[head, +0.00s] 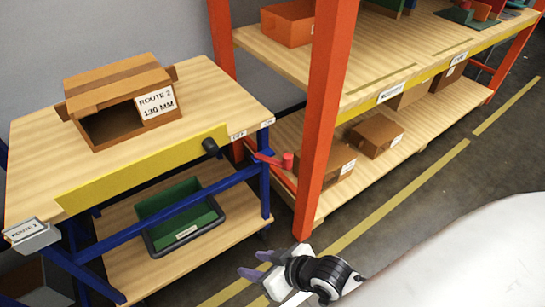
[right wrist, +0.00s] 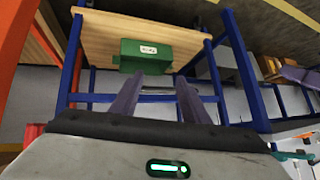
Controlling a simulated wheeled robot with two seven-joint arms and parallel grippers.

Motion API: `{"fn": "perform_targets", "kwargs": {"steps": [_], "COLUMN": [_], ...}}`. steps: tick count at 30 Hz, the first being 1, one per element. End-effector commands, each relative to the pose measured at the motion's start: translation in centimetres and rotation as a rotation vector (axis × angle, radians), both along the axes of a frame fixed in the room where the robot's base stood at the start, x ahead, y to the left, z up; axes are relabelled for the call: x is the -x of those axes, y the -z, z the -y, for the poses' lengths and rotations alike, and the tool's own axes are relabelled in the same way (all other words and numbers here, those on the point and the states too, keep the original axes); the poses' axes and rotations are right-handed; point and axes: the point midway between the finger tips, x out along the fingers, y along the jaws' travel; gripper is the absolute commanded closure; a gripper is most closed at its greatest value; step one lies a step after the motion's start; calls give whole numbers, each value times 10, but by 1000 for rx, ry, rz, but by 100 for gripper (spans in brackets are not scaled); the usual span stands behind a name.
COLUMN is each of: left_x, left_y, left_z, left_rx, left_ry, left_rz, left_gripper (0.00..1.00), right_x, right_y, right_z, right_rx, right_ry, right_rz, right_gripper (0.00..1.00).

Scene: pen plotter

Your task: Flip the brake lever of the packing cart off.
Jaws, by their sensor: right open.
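The packing cart (head: 225,85) has a wooden top and blue legs and stands at the left in the head view. Its brake lever (head: 287,161) is red with an upright red knob and sticks out to the right of the cart's right corner, on the side of the ON label (head: 267,123). The OFF label (head: 238,135) is left of it. My right gripper (head: 257,264) is open and empty, low and in front of the lever, clear of it. In the right wrist view its two purple fingers (right wrist: 155,92) are spread apart. My left gripper is not in view.
An open cardboard box (head: 100,130) lies on the cart top, and a green bin (head: 180,215) is on its lower shelf. The orange post (head: 325,110) of a rack stands close right of the lever. Floor is free in front of the rack.

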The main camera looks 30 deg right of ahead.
Motion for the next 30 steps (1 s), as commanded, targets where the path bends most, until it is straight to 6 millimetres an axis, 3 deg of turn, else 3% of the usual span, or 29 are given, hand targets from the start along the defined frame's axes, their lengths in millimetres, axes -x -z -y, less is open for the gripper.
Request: {"fn": "perform_targets", "kwargs": {"steps": [1, 5, 8, 12, 16, 21, 25, 30], "left_x": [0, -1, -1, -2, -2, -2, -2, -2], "left_y": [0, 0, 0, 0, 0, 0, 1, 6], "left_z": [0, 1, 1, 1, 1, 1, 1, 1], "left_rx": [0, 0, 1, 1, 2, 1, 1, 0], "left_ry": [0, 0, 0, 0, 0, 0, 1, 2], "left_rz": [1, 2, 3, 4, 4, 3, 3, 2], "left_gripper": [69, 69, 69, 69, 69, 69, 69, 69], "right_x": [-28, -76, -108, -144, -159, -164, -166, -175], "right_y": [-12, -33, -55, -96, -134, -165, -167, -144], "right_z": [3, 22, 53, 115, 169, 209, 217, 216], "right_rx": [7, 33, 85, 162, 210, 231, 231, 231], "right_ry": [-30, -60, -40, 54, 166, 266, 290, 289], "right_rz": [-1, -76, -144, -231, -296, -345, -358, -360], "right_gripper": [58, 58, 58, 58, 58, 58, 58, 58]}}
